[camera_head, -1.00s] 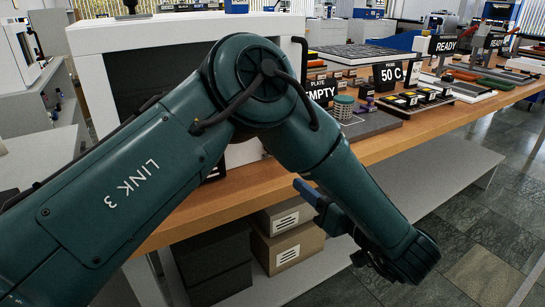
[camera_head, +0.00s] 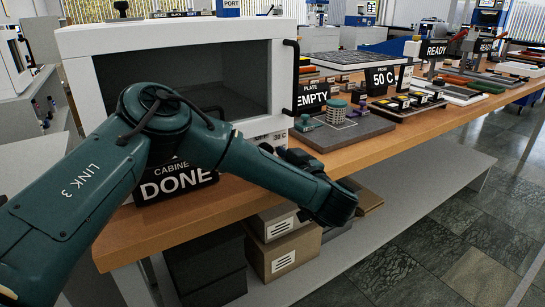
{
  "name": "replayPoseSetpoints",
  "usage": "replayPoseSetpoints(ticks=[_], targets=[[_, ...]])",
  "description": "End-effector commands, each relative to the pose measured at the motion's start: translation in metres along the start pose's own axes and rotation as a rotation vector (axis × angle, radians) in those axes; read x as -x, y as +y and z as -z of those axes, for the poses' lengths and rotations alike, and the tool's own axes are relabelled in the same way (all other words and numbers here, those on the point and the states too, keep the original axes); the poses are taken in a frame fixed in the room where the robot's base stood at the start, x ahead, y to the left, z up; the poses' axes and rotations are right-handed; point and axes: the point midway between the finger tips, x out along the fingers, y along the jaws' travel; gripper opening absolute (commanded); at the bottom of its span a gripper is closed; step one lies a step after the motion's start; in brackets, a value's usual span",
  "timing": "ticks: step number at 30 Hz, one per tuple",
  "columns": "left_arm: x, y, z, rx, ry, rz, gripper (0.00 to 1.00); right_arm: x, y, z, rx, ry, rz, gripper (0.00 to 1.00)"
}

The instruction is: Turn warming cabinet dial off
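The white warming cabinet (camera_head: 75,45) with a dark window stands on the wooden bench at the left. Its lower front strip (camera_head: 262,136) shows a "30 C" marking at the right. A dark round shape there may be the dial, but it is partly hidden by my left arm. My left gripper (camera_head: 293,157) is a dark shape at the strip's right end, in front of the bench edge. Its fingers are not clear, and I cannot tell whether it touches the dial. A black sign (camera_head: 178,186) reading "DONE" stands before the cabinet, partly covered by my arm. My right gripper is out of view.
A black vertical handle (camera_head: 291,75) is at the cabinet's right side. Right of it are an "EMPTY" sign (camera_head: 311,98), a grey plate with a round stack (camera_head: 336,111), and a "50 C" sign (camera_head: 381,79). Boxes (camera_head: 286,250) sit on the shelf below. The floor at right is clear.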

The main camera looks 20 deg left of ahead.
Motion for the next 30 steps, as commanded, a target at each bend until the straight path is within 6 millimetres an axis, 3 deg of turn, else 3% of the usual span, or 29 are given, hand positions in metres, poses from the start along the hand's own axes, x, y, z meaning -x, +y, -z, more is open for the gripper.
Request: replayPoseSetpoints(ticks=[7,23,30], targets=[[-0.0004,0.0000,0.0000,0.000,-0.001,0.000,0.51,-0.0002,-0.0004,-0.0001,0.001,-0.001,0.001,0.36],[-0.0001,0.0000,0.0001,0.000,-0.001,0.000,0.08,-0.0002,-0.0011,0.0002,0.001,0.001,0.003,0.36],[-0.0005,0.0001,-0.0009,0.110,0.000,0.001,0.07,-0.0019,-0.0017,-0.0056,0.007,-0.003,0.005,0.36]])
